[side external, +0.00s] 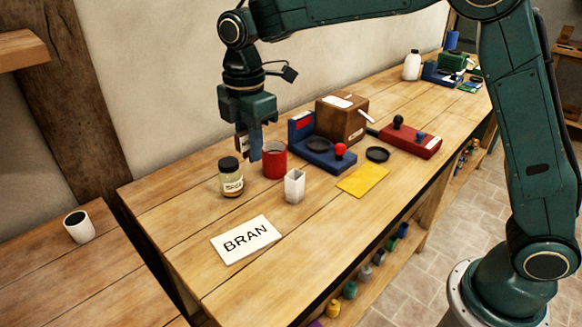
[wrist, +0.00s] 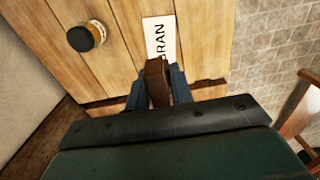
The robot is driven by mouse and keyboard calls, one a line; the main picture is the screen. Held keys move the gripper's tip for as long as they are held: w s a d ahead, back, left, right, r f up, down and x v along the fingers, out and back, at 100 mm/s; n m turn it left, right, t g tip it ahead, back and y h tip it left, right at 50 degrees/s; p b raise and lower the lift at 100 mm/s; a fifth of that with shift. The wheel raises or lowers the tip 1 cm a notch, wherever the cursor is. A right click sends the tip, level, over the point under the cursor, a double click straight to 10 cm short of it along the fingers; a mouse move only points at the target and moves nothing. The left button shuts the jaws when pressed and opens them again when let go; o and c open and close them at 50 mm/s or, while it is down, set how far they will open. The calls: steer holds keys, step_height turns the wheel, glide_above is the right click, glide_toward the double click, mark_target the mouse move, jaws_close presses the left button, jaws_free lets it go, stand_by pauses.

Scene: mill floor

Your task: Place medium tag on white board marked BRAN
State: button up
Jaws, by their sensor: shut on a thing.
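The white board marked BRAN (side external: 238,251) lies flat near the front left end of the bench. Part of it also shows in the wrist view (wrist: 153,26), just beyond my fingers. My gripper (side external: 254,152) points down above the bench, behind the board and near the red cup. In the wrist view my gripper (wrist: 157,88) is shut on a brown piece (wrist: 157,75), taken to be the tag. It hides part of the board there. The held piece is hard to make out in the side view, and I cannot judge its size.
A labelled jar (side external: 231,180), a red cup (side external: 274,163) and a white container (side external: 294,188) stand close to my gripper. A yellow sheet (side external: 362,181), a blue device (side external: 318,158), a wooden box (side external: 342,115) and a red device (side external: 412,141) lie farther right. Bench around the board is clear.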

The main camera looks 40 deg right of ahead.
mark_target(246, 238)
steer(key=a+f, duration=0.1)
steer(key=f, duration=0.5)
steer(key=a+f, duration=0.1)
steer(key=f, duration=0.6)
steer(key=a+f, duration=0.1)
steer(key=f, duration=0.6)
steer(key=shift+w+a+f, duration=0.1)
steer(key=shift+w, duration=0.2)
steer(key=shift+f, duration=0.1)
steer(key=o, duration=0.9)
steer(key=shift+o, duration=0.2)
step_height(246, 238, up, 12)
stand_by(0.4)
steer(key=shift+r, duration=0.2)
